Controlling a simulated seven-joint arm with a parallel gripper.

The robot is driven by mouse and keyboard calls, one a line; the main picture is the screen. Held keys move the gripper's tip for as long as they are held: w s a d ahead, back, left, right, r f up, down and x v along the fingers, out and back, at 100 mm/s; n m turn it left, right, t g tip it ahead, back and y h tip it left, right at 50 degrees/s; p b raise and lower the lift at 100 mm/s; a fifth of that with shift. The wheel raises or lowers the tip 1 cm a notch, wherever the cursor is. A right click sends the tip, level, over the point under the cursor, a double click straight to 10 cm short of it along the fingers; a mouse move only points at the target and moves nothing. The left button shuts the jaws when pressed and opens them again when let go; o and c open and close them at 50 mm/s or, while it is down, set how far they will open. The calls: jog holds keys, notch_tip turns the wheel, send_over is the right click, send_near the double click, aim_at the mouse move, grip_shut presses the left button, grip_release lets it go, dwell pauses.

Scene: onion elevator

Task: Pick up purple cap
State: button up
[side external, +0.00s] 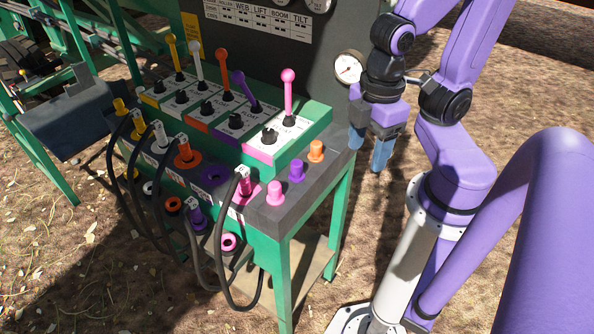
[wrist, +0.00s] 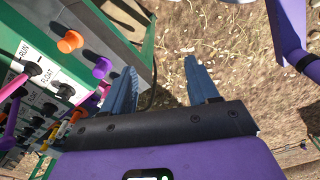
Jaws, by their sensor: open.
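The purple cap (side external: 297,171) stands on the dark ledge at the right end of the control console, between a pink cap (side external: 275,193) and an orange cap (side external: 316,150). In the wrist view the purple cap (wrist: 103,67) is left of the fingers, close to the left finger but apart from it. My gripper (side external: 371,157) is open and empty, with blue fingers pointing down, to the right of the console's edge. In the wrist view my gripper (wrist: 164,80) has its two fingers spread over bare ground.
The console (side external: 285,218) carries several upright coloured levers, including a pink lever (side external: 289,90). Black hoses (side external: 232,270) hang at its front. A pressure gauge (side external: 348,68) is on the panel behind. An orange cap (wrist: 70,41) shows in the wrist view.

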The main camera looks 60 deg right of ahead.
jog(key=w+m, duration=0.1)
jog(key=m+t+h, duration=0.2)
jog(key=m+t, duration=0.1)
jog(key=m, duration=1.3)
send_near(297, 163)
jog(key=x, duration=0.5)
jog(key=shift+f, duration=0.3)
jog(key=shift+x, duration=2.6)
grip_shut()
